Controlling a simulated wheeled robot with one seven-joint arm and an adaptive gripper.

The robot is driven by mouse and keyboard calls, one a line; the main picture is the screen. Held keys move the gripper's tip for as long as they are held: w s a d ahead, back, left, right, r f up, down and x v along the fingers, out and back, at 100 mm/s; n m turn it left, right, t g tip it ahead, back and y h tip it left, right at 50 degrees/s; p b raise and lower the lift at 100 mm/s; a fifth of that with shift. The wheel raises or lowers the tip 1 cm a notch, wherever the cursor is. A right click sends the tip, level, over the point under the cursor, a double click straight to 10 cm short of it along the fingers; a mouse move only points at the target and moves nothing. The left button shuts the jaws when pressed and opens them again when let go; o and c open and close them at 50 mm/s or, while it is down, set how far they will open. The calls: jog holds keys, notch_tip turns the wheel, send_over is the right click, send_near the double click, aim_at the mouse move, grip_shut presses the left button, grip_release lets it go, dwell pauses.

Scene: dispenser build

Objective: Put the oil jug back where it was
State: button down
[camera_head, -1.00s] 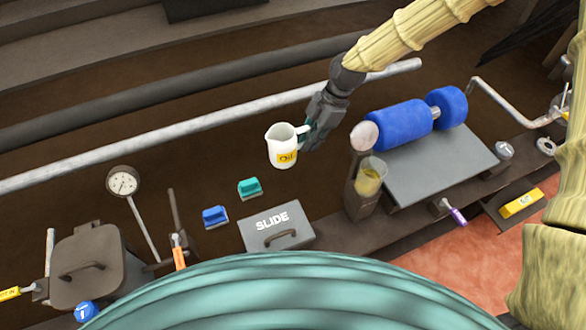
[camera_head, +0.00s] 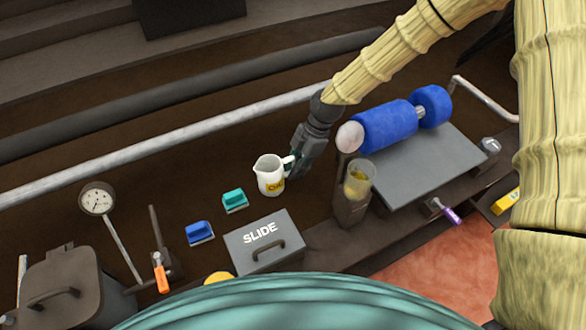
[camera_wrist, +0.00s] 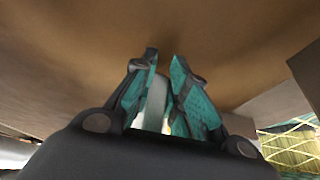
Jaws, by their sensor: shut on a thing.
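The oil jug (camera_head: 270,176) is white with a yellow "Oil" label and looks upright in the head view. My gripper (camera_head: 291,164) is at its right side, shut on the jug's handle. In the wrist view the teal finger pads of my gripper (camera_wrist: 166,95) are around a pale strip, likely the handle (camera_wrist: 155,100). The jug is over the brown surface, behind the SLIDE box; I cannot tell whether its base touches the surface.
A teal brush (camera_head: 235,201) and a blue brush (camera_head: 199,233) lie left of the jug. The SLIDE box (camera_head: 262,242) is in front. A clear container with yellow liquid (camera_head: 359,180) and a blue roller (camera_head: 384,127) stand to the right. A long rail (camera_head: 150,144) runs behind.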

jog(key=c, duration=1.4)
grip_release()
jog(key=shift+f, duration=0.1)
jog(key=shift+p+v, duration=2.4)
jog(key=shift+v, duration=3.75)
